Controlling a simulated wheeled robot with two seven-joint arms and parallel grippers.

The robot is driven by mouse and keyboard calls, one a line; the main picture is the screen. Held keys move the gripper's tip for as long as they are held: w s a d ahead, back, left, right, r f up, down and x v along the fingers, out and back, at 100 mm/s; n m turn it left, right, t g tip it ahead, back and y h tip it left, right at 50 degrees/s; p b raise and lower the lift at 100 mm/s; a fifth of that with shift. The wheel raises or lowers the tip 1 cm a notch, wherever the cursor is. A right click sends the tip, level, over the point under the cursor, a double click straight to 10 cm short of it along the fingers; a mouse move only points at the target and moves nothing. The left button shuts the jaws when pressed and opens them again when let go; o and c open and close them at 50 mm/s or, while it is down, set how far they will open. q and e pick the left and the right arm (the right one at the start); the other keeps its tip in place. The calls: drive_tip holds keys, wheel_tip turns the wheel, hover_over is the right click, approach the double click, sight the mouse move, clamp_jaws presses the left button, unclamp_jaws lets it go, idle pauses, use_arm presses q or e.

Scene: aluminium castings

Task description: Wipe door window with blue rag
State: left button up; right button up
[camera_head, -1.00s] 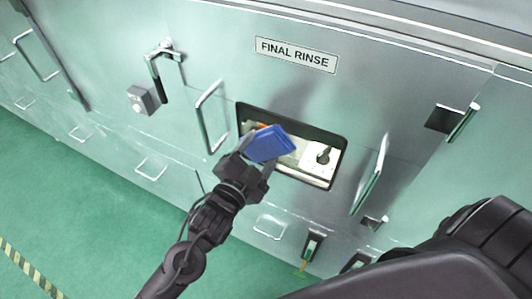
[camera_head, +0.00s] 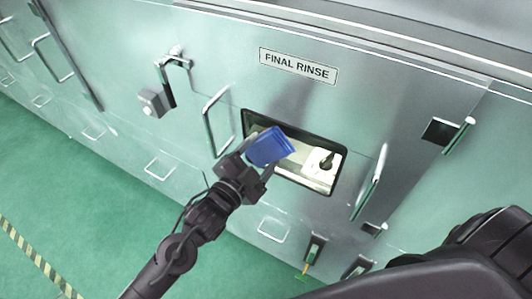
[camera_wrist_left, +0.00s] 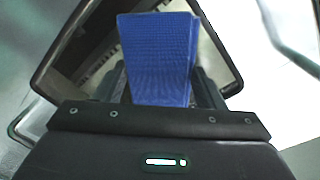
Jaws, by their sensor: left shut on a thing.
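The blue rag (camera_head: 268,146) is a folded blue cloth held in my left gripper (camera_head: 258,168). The left gripper is shut on it, and the rag also fills the middle of the left wrist view (camera_wrist_left: 158,60). The door window (camera_head: 322,181) is a dark-framed rectangular pane below the FINAL RINSE sign. The rag overlaps the window's left part in the head view. I cannot tell whether it touches the glass. In the left wrist view the window frame (camera_wrist_left: 48,75) shows behind and around the rag. My right gripper is not in view.
The FINAL RINSE sign (camera_head: 297,66) is above the window. Door handles stand out left (camera_head: 212,118) and right (camera_head: 371,182) of the window. A grey box (camera_head: 151,102) and a latch (camera_head: 172,64) sit further left. The green floor (camera_head: 90,210) is clear at lower left.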

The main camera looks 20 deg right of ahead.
sight(310, 159)
use_arm(q)
drive_tip(key=shift+w+a+r+n+t, duration=0.3)
drive_tip(key=shift+w+a+r+t, duration=0.1)
drive_tip(key=shift+w+r+t, duration=0.25)
drive_tip(key=shift+s+f, duration=0.1)
drive_tip(key=shift+s, duration=0.2)
drive_tip(key=shift+s+d, duration=0.2)
drive_tip(key=shift+s, duration=0.1)
drive_tip(key=shift+s+d, duration=1.05)
drive_tip(key=shift+s+d+p, duration=0.2)
drive_tip(key=shift+s+d, duration=0.6)
drive_tip(key=shift+s, duration=0.25)
drive_tip(key=shift+s+d+p, duration=0.2)
drive_tip(key=shift+s+d, duration=0.65)
drive_tip(key=shift+s, duration=0.2)
drive_tip(key=shift+s+d+p, duration=0.2)
drive_tip(key=shift+s+d, duration=0.6)
drive_tip(key=shift+s, duration=0.25)
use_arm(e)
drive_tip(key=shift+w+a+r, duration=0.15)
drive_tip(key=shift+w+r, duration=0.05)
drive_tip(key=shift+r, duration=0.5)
